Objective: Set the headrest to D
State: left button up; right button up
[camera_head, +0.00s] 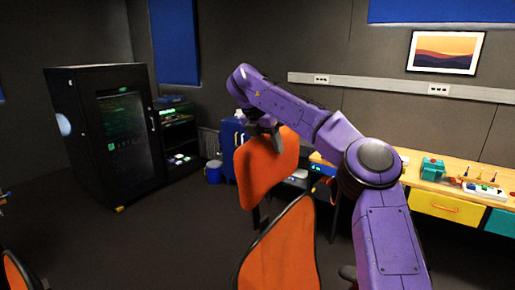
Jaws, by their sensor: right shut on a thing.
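An orange headrest (268,168) stands in the middle of the camera_head view, above an orange chair back (283,252). It looks slightly tilted. My right gripper (265,131) comes down from above and is shut on the headrest's upper edge. My purple right arm arches over from the lower right and hides part of the space behind. No letter or scale for D can be made out, and the headrest's post is hard to see. My left gripper is out of view.
A wooden workbench (425,178) with small items and a yellow drawer (446,207) stands at the right. Another orange seat edge (17,272) shows at bottom left.

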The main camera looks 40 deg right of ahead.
jog(key=shift+w+r, duration=0.1)
jog(key=shift+r, duration=0.15)
jog(key=o, duration=1.4)
jog(key=shift+s+a, duration=0.1)
jog(key=shift+s, duration=0.15)
jog(key=shift+w+a+r, duration=0.1)
jog(key=shift+w+r, duration=0.05)
jog(key=shift+r, duration=0.15)
jog(key=v, duration=0.3)
jog(key=p+v, duration=0.1)
jog(key=v, duration=0.6)
jog(key=shift+s+a+r+p, duration=0.1)
jog(key=shift+s+a+p, duration=0.1)
jog(key=shift+p, duration=0.1)
jog(key=shift+d, duration=0.15)
jog(key=shift+d, duration=0.1)
